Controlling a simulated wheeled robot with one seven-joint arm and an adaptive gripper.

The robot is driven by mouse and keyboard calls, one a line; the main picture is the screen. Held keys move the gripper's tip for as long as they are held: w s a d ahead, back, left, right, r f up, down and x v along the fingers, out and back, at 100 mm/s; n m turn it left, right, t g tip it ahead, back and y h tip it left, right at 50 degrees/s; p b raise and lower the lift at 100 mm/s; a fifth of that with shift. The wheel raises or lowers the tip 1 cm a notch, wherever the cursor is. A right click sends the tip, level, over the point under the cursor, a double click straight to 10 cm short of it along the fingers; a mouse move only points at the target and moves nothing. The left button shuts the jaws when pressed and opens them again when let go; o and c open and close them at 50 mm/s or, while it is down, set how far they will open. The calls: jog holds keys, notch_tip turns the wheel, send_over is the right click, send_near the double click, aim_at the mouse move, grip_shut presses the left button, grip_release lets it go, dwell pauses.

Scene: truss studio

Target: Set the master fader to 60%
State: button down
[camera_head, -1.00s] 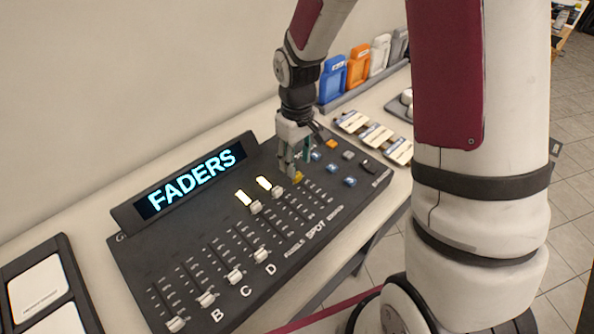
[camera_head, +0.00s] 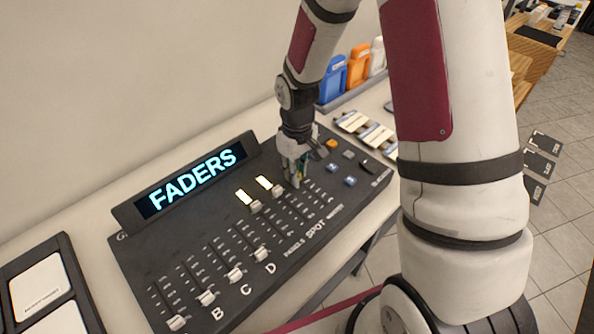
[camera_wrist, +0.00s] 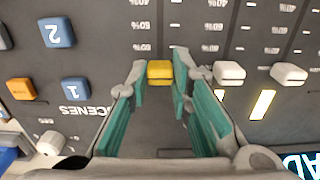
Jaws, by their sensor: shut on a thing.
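The master fader's yellow cap (camera_wrist: 159,72) sits between the two green-padded fingers of my gripper (camera_wrist: 156,88) in the wrist view. My gripper is shut on it. Upside-down percent marks run up the panel beside its slot, and the cap lies just below the lowest one I can make out. In the head view my gripper (camera_head: 293,178) reaches down onto the dark fader console (camera_head: 207,248), and its fingers mostly hide the cap.
White fader caps (camera_wrist: 228,73) stand close beside the fingers in the wrist view. Blue scene buttons (camera_wrist: 57,32) and an orange button (camera_wrist: 20,89) lie to the left. A lit FADERS display (camera_head: 190,180) rises behind the console. Coloured holders (camera_head: 358,66) stand at the back.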

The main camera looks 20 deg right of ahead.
aim_at(308, 189)
jog(key=shift+s+d+p, duration=0.25)
jog(key=shift+s+p, duration=0.05)
jog(key=shift+s, duration=0.35)
jog(key=shift+s+d+p, duration=0.3)
jog(key=shift+s+p, duration=0.05)
jog(key=shift+s, duration=0.25)
jog(key=shift+s+d+p, duration=0.25)
jog(key=shift+s+p, duration=0.05)
jog(key=shift+s, duration=0.35)
jog(key=c, duration=1.4)
grip_release()
jog(key=shift+c, duration=0.2)
jog(key=shift+w, duration=0.1)
notch_tip(308, 189, up, 12)
